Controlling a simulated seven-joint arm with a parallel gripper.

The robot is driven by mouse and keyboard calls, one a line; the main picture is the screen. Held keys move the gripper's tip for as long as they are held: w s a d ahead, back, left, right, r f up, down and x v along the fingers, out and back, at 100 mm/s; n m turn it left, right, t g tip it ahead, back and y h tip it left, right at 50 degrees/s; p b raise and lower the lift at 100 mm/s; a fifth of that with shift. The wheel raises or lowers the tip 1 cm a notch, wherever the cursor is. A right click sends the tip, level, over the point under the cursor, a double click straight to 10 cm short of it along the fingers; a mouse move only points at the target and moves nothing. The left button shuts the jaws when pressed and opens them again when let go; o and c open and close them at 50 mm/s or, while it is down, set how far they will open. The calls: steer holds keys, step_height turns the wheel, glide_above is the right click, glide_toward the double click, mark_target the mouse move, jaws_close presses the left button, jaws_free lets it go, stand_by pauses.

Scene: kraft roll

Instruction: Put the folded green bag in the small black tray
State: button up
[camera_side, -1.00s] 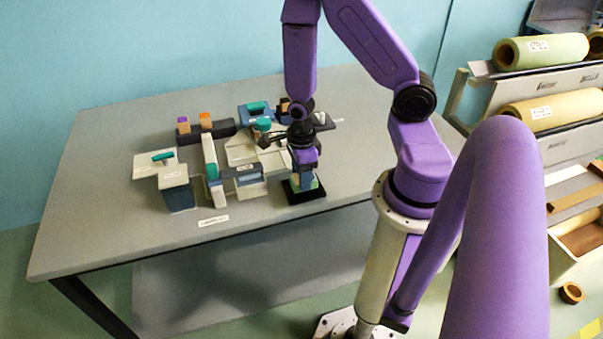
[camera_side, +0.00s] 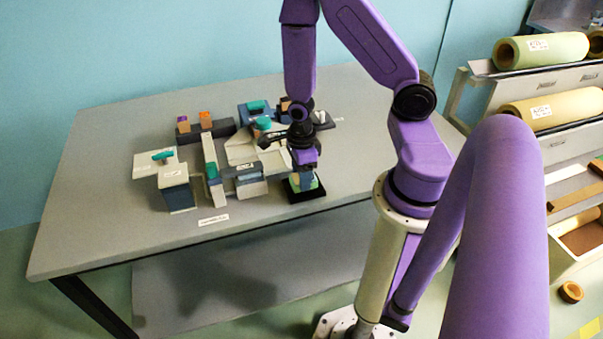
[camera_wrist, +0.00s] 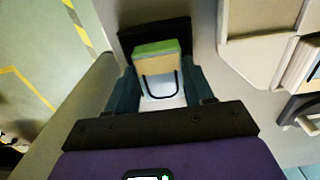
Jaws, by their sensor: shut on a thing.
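The folded green bag (camera_wrist: 157,48) shows in the wrist view between my gripper's fingers, with a green top edge, a tan face and a dark handle loop. My gripper (camera_wrist: 160,88) is shut on it. In the side view my gripper (camera_side: 303,172) points down at the near right part of the table, and the green of the bag (camera_side: 313,183) shows beside the fingers. The small black tray (camera_side: 306,195) is directly below; its dark rim also shows in the wrist view (camera_wrist: 126,42) behind the bag. I cannot tell whether the bag touches the tray floor.
Left of the tray stand a grey machine with a teal-topped lever (camera_side: 211,170) and a grey box (camera_side: 177,190). A dark rack with orange and purple-topped pieces (camera_side: 205,130) is behind. The table's front left is clear.

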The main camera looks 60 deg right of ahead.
steer(key=shift+f, duration=0.65)
stand_by(0.8)
steer(key=o, duration=1.1)
steer(key=shift+r, duration=0.15)
step_height(320, 180, up, 17)
steer(key=s+a+r+m, duration=0.2)
steer(key=s+a+m, duration=0.3)
steer(key=m, duration=1.1)
steer(key=s+a+r+m, duration=0.3)
steer(key=s+a+m, duration=0.3)
steer(key=m, duration=1)
steer(key=shift+s+a, duration=0.15)
steer(key=shift+a, duration=0.25)
